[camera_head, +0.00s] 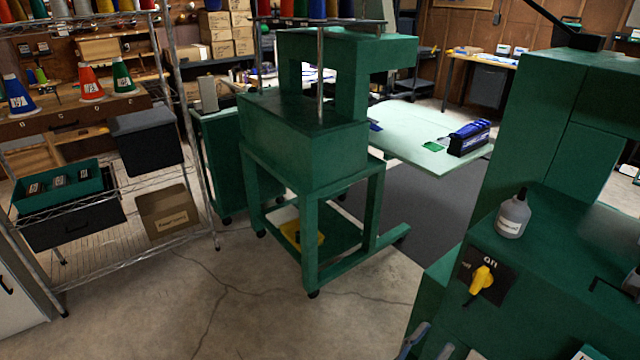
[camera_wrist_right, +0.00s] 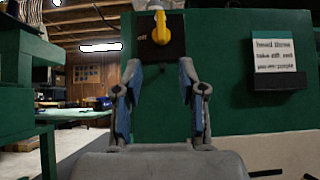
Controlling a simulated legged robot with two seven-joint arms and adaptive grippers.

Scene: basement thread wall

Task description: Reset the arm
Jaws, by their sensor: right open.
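My right gripper (camera_head: 432,339) shows at the bottom of the head view, only its blue-padded fingertips in the picture. In the wrist view my right gripper (camera_wrist_right: 159,75) is open and empty, its two fingers apart. In the wrist view the yellow knob (camera_wrist_right: 161,28) is above and between the fingertips, and the gap between the fingers shows only green panel. I cannot tell the distance to the panel. My left gripper is not in view.
A small labelled bottle (camera_head: 513,215) stands on the machine's ledge. A note holder (camera_wrist_right: 277,62) is on the panel at right. A green wheeled machine stand (camera_head: 310,140) stands in the middle. A wire shelf (camera_head: 110,250) with bins and thread cones is at left. Concrete floor (camera_head: 230,300) is clear between.

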